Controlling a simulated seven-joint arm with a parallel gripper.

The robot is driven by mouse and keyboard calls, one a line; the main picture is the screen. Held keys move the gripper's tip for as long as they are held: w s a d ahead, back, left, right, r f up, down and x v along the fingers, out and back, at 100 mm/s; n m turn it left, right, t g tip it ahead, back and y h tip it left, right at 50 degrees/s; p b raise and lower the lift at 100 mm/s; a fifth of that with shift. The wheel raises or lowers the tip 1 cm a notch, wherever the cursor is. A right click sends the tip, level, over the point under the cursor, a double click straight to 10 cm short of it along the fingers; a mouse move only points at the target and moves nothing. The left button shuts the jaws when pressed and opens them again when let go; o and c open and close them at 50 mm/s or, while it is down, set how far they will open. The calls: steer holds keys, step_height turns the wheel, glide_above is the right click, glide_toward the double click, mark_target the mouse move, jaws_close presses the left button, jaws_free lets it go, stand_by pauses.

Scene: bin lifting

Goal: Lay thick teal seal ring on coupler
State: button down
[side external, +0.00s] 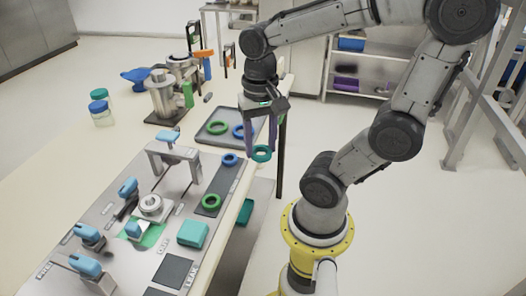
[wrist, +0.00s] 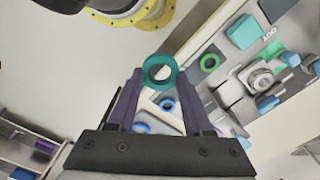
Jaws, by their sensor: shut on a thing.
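The thick teal ring (side external: 262,154) is held between the fingertips of my gripper (side external: 260,147), in the air by the table's right edge. In the wrist view the teal ring (wrist: 151,82) sits between both purple fingers of my gripper (wrist: 160,75), with its hole visible. A round grey metal fitting that looks like the coupler (side external: 150,205) stands on the grey fixture board, left of and nearer than my gripper. The coupler (wrist: 261,80) shows at right in the wrist view, apart from the ring, with no ring visible on it.
Blue-handled clamps (side external: 88,266) and a metal bridge (side external: 174,158) surround the coupler. A green ring (side external: 211,209) and a blue ring (side external: 229,159) lie on a dark strip. A grey tray (side external: 205,139) holds more rings. A teal block (side external: 193,234) sits near the board's front right.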

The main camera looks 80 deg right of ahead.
steer(key=w+r+n, duration=0.2)
steer(key=w+r, duration=0.1)
steer(key=w, duration=0.7)
steer(key=n, duration=0.4)
glide_above(148, 197)
step_height(148, 197, down, 7)
steer(key=shift+d, duration=0.1)
steer(key=shift+f, duration=2.4)
steer(key=shift+f, duration=1)
